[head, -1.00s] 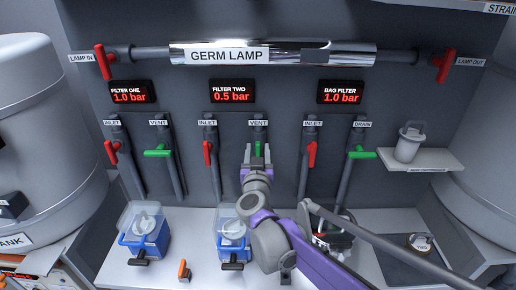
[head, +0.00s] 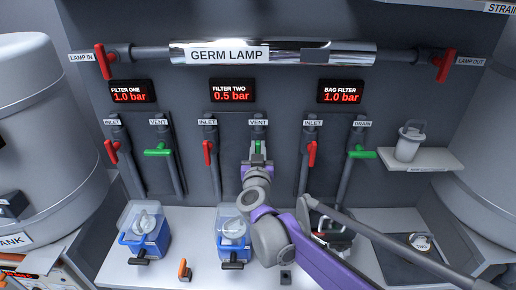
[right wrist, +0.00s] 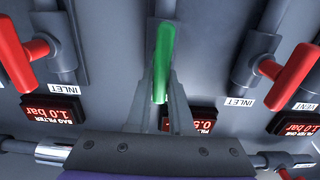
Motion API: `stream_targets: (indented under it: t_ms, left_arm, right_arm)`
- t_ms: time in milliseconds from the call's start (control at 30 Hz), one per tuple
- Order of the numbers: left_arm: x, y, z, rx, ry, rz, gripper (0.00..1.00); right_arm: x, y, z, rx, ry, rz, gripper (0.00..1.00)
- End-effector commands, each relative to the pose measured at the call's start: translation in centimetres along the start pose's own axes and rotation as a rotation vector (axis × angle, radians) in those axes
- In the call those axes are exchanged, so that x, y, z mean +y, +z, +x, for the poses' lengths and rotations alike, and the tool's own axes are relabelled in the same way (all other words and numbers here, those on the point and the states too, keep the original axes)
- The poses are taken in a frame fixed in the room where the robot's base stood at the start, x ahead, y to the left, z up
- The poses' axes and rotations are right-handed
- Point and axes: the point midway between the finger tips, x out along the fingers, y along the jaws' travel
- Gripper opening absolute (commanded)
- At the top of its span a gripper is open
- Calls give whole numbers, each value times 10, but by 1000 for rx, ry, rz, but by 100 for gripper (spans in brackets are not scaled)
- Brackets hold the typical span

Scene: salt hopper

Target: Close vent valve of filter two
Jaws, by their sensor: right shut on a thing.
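The vent valve of filter two has a green handle (head: 258,147), under the VENT label and below the FILTER TWO display (head: 232,91), which reads 0.5 bar. The handle looks upright, in line with its pipe. My right gripper (head: 257,162) is at this handle, with the hand covering its lower part in the head view. In the right wrist view my right gripper (right wrist: 162,95) is shut on the green handle (right wrist: 164,58), which sits between the fingers. My left gripper is not in view.
The red inlet handle (head: 208,152) of filter two is close on the left. The red bag filter inlet handle (head: 312,153) is on the right. Filter one's green vent handle (head: 158,153) lies crosswise. Blue filter housings (head: 150,245) stand on the counter below.

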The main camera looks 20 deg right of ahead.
Motion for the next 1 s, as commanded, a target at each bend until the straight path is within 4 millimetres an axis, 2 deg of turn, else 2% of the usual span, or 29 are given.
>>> stream_targets:
  t_ms: [367, 1000]
  left_arm:
    - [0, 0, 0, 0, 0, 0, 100]
    - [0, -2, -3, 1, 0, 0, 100]
  right_arm:
    - [3, 0, 0, 0, 0, 124, 0]
    - [14, 5, 0, 1, 1, 705, 0]
